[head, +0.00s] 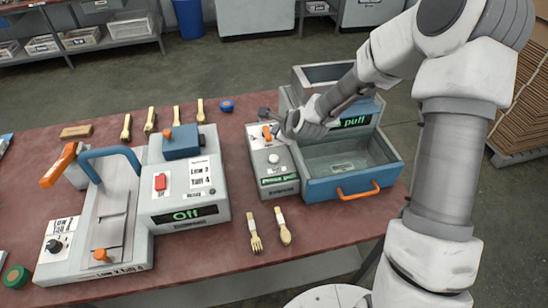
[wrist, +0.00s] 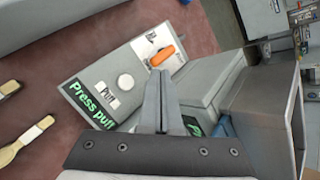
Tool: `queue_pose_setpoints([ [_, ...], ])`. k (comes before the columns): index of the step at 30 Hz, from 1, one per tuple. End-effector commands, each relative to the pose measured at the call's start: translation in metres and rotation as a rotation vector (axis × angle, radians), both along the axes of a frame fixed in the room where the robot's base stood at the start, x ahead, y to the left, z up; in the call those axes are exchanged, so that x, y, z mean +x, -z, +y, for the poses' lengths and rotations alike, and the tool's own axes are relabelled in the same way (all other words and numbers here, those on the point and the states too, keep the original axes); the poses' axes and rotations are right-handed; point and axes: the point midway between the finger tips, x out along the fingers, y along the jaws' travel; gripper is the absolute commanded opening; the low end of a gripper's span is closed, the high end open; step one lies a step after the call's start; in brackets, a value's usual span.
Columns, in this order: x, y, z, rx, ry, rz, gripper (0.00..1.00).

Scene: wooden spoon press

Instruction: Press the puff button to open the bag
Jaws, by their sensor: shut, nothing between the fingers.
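The puff button is a round white button (head: 273,158) on top of a narrow grey control box (head: 276,178). In the wrist view the button (wrist: 125,82) sits beside a "Puff" label, and the box's display (wrist: 90,102) reads "Press puff" in green. An orange switch (head: 267,133) is at the box's far end. My gripper (head: 280,131) is shut and empty over the far end of the box, near the switch. In the wrist view its fingers (wrist: 160,78) are to the right of the button, apart from it. I cannot make out a bag.
A blue-grey bin (head: 318,187) with an orange handle adjoins the box on the right. A large sealing machine (head: 185,205) reading "Off" stands left. A wooden fork (head: 254,232) and spoon (head: 284,227) lie in front. Several utensils lie behind the machine.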

Motion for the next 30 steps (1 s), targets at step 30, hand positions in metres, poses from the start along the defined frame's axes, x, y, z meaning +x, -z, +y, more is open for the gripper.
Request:
queue_pose_setpoints([
  [30,0.0,0.084,0.0,-0.001,-0.001,0.0,0.0],
])
